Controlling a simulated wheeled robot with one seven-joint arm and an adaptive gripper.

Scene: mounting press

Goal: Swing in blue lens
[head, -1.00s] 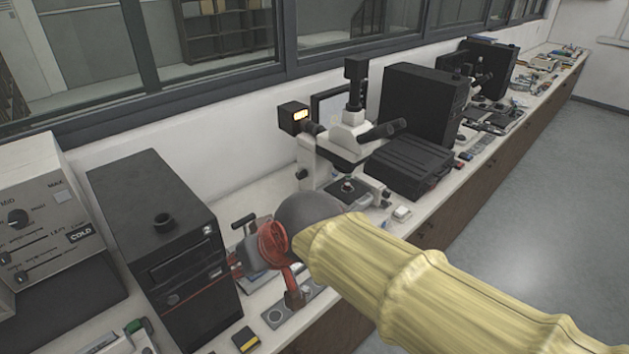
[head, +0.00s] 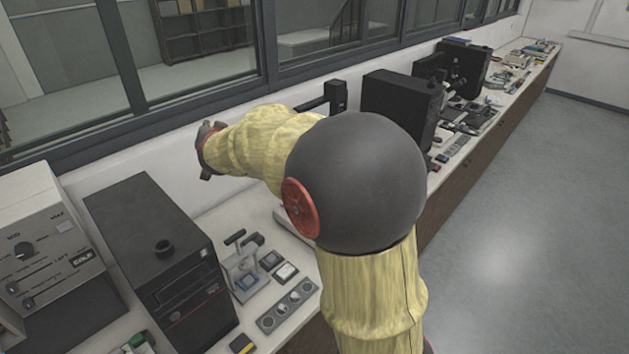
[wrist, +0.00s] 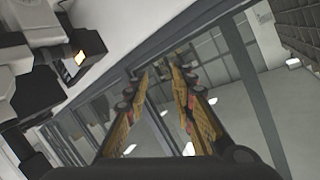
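I cannot make out a blue lens for certain. In the wrist view, white and black microscope parts (wrist: 40,32) and a lit lamp box (wrist: 85,48) are at the upper left. My gripper (wrist: 160,72) is open and empty, its fingers apart, pointing toward the window. In the head view its end (head: 207,150) is raised above the bench.
A black tower box (head: 160,250) and a grey control unit (head: 45,250) stand on the left of the bench. A plate with round knobs (head: 287,305) lies in front of the press. The window frame (wrist: 255,95) is before my gripper. The floor at right is clear.

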